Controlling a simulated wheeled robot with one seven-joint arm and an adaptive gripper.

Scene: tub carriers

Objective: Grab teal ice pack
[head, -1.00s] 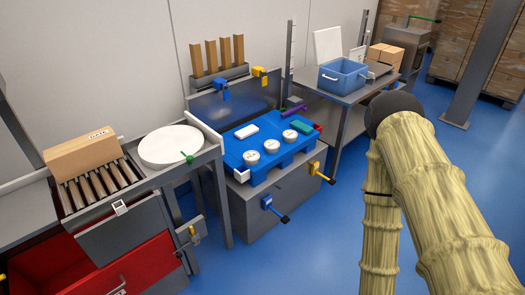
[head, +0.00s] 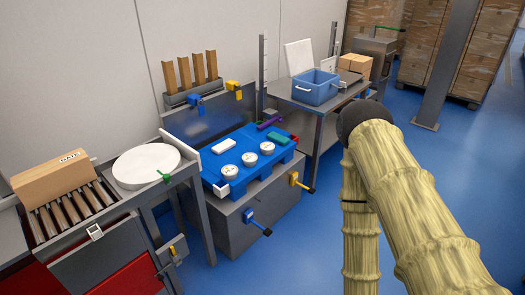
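The teal ice pack (head: 275,137) is a small flat teal block lying near the back right of the blue tray (head: 253,172), which sits on a grey cabinet. A white block (head: 223,145) and three round white tins (head: 249,159) share the tray. My arm hangs at the right of the head view, well to the right of the tray. My gripper is not in view.
A grey table with a blue tub (head: 315,86) and cardboard boxes (head: 354,65) stands behind right. A roller stand with a carton (head: 54,178) and a round white disc (head: 146,165) is at left. Coloured handles (head: 300,181) jut from the cabinet. Blue floor (head: 310,250) in front is clear.

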